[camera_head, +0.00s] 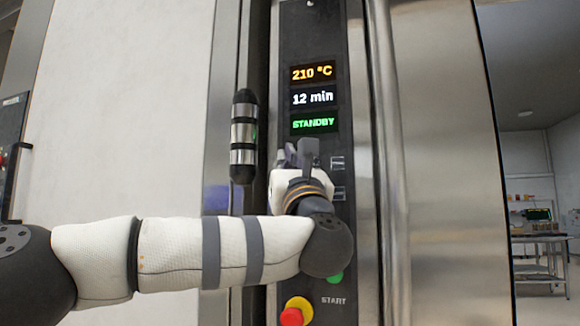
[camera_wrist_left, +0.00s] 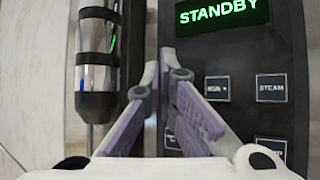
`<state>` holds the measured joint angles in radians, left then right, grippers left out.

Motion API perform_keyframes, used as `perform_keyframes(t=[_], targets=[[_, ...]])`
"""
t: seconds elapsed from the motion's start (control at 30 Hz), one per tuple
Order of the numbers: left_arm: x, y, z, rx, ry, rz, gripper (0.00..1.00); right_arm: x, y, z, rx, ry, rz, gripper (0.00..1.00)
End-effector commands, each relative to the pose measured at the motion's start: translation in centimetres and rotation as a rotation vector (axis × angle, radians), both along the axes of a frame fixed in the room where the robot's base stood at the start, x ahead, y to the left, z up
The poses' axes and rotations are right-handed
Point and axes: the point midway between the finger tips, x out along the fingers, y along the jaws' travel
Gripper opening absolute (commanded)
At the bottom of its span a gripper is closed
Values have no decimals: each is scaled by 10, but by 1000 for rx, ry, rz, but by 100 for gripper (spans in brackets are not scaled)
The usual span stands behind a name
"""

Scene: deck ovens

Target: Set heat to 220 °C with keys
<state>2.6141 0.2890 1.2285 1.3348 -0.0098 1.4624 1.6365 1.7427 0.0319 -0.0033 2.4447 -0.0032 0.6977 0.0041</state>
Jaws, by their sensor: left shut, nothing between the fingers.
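The oven's black control panel (camera_head: 312,30) stands upright ahead of me. Its temperature display (camera_head: 312,73) reads 210 °C in orange. Below it a time display (camera_head: 313,98) reads 12 min, and a green display (camera_head: 314,123) reads STANDBY. My left gripper (camera_head: 297,148) is shut and empty, at the keys just below the displays. In the left wrist view its fingers (camera_wrist_left: 166,72) cover the left key column. A STEAM key (camera_wrist_left: 271,88) and a key to its left (camera_wrist_left: 217,88) show there. Touching or apart, I cannot tell. My right gripper is out of view.
A vertical black and steel handle (camera_head: 243,135) stands left of the panel. A long steel bar (camera_head: 388,150) runs down its right side. A green START button (camera_head: 335,277) and a red knob on yellow (camera_head: 296,311) sit low on the panel.

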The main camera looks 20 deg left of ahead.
Motion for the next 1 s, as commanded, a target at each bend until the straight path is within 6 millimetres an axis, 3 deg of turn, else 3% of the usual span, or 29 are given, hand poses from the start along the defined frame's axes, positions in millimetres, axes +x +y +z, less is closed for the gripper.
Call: perform_keyframes(t=[1.0], targets=[[10,-1,0,0,0,0,0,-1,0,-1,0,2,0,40]])
